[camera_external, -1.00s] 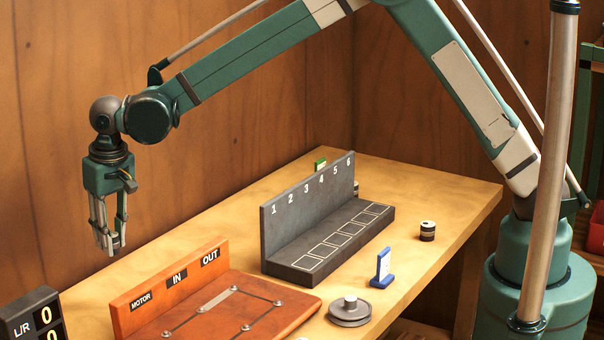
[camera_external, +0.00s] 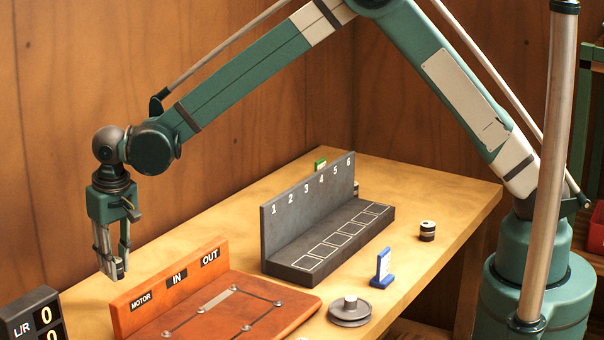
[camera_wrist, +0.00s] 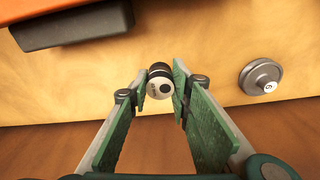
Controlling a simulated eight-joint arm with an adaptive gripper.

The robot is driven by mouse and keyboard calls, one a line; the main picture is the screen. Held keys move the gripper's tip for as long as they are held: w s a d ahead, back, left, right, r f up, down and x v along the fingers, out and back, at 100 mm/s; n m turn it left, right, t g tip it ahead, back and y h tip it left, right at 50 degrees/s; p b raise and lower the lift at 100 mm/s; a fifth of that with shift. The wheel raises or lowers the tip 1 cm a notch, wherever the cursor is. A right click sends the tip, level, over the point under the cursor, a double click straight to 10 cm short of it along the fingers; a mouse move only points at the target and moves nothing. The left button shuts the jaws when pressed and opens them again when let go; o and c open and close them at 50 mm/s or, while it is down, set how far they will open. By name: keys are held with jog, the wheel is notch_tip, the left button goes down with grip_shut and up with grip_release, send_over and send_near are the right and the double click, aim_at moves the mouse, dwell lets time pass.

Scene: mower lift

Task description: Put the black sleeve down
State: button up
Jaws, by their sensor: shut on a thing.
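My gripper (camera_external: 112,268) is at the left, low beside the back of the orange board. It is shut on a small black sleeve (camera_wrist: 160,70) with a pale end face, which shows between the green-padded fingers (camera_wrist: 160,88) in the wrist view. In the outside view the sleeve (camera_external: 120,266) is small and partly hidden by the fingers. I cannot tell whether it touches the table (camera_external: 250,210).
The orange board (camera_external: 190,298) marked MOTOR, IN, OUT stands close right of my gripper. A grey numbered rack (camera_external: 290,262), a blue stand (camera_external: 383,270), a grey knobbed disc (camera_external: 350,313) and a black-and-cream cylinder (camera_external: 428,231) stand farther right. A counter (camera_external: 35,315) is front left.

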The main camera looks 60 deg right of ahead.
aim_at(104, 286)
jog(key=shift+f, duration=2.05)
jog(key=shift+f, duration=0.1)
jog(key=shift+f, duration=1.75)
jog(key=shift+f, duration=0.15)
jog(key=o, duration=1.1)
jog(key=r, duration=0.4)
jog(key=s+r, duration=0.1)
jog(key=r, duration=0.7)
jog(key=shift+s+a+r, duration=0.1)
jog(key=shift+s, duration=0.1)
